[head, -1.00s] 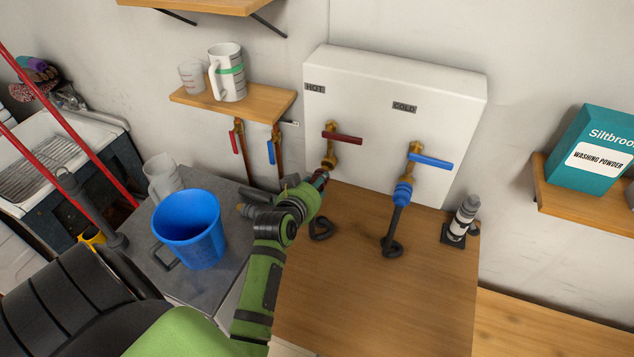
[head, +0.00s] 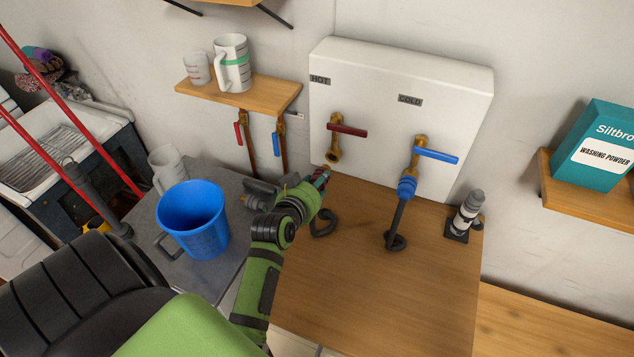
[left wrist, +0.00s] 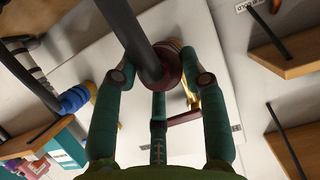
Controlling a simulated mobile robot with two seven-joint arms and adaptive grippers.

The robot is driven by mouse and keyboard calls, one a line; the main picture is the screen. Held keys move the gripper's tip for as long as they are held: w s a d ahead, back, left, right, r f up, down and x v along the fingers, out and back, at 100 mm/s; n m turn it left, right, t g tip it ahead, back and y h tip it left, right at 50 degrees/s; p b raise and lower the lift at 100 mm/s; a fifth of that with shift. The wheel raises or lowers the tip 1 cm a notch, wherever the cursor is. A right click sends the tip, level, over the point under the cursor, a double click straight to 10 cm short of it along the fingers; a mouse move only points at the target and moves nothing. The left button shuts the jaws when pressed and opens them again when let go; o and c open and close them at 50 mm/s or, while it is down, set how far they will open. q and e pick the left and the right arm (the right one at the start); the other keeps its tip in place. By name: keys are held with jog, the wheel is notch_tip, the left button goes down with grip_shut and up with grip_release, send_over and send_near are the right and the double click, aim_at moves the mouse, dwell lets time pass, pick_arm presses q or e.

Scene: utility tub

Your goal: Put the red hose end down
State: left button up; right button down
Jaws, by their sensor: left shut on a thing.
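My left gripper (head: 318,181) is just below the hot tap (head: 335,145) with the dark red handle, over the wooden worktop. In the left wrist view the fingers (left wrist: 163,78) are shut on the red hose end (left wrist: 170,68), a dark red collar on a black hose (left wrist: 140,38). In the head view my gripper mostly hides the hose end. The tap's brass outlet shows open, with a small gap to my gripper. The black hose (head: 323,226) curls on the worktop below. My right gripper is in neither view.
A blue hose end (head: 407,188) is on the cold tap (head: 421,150). A blue bucket (head: 193,220) stands on the grey surface at left. A grey and white bottle-like item (head: 466,214) stands at the worktop's right. The front of the wooden worktop (head: 370,290) is clear.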

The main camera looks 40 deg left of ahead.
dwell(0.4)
pick_arm(q)
jog(key=d+m+h+b, duration=0.1)
jog(key=m+h+b, duration=0.1)
jog(key=b, duration=0.1)
jog(key=shift+w+d+t+b, duration=0.1)
jog(key=shift+d+t+b, duration=0.1)
jog(key=shift+t+b, duration=0.1)
jog(key=d+m+h+b, duration=0.1)
jog(key=s+d+m+h+b, duration=0.1)
jog(key=d, duration=0.1)
jog(key=d+m+h+b, duration=0.1)
jog(key=h, duration=0.1)
jog(key=shift+s+d+r+m+b, duration=0.15)
jog(key=shift+r+m+b, duration=0.15)
jog(key=shift+r+b, duration=0.1)
jog(key=s+d+m+h, duration=0.1)
jog(key=s+d+m+g+h+b, duration=0.1)
jog(key=d, duration=0.1)
jog(key=s+d+m+g+h+b, duration=0.1)
jog(key=h, duration=0.1)
jog(key=shift+s+d+r+m, duration=0.15)
jog(key=shift+d+r+m, duration=0.25)
jog(key=s+d+m+g+h, duration=0.1)
jog(key=s, duration=0.1)
jog(key=s+d+m+g+h+b, duration=0.1)
jog(key=s+d, duration=0.1)
jog(key=s+d+m+g+h+b, duration=0.1)
jog(key=s+d+m+g+h, duration=0.1)
jog(key=shift+r, duration=0.35)
